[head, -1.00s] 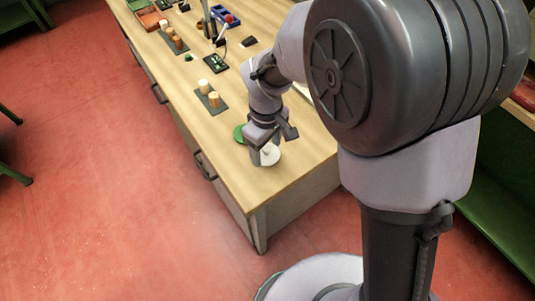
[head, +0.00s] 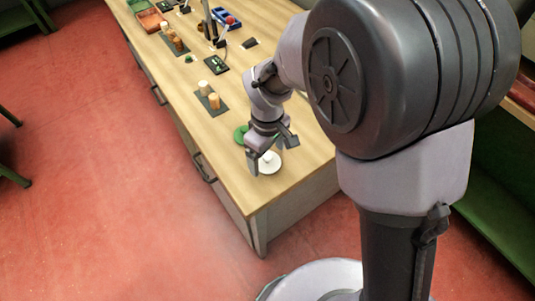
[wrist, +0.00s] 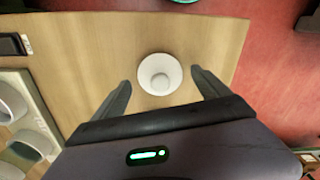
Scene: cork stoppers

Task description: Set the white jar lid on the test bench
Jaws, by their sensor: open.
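The white jar lid (head: 273,168) lies on the light wood test bench (head: 290,192) near its front corner. In the wrist view my gripper (wrist: 160,80) is open, one finger on each side of the lid, with a gap of bare wood on both sides. Nothing is held between the fingers.
A green disc (head: 240,133) lies just behind the lid. Corks on a dark plate (head: 221,108) stand farther back, with several small items beyond. A pale tray with round cups (wrist: 40,125) shows left in the wrist view. The bench edge is close to the lid.

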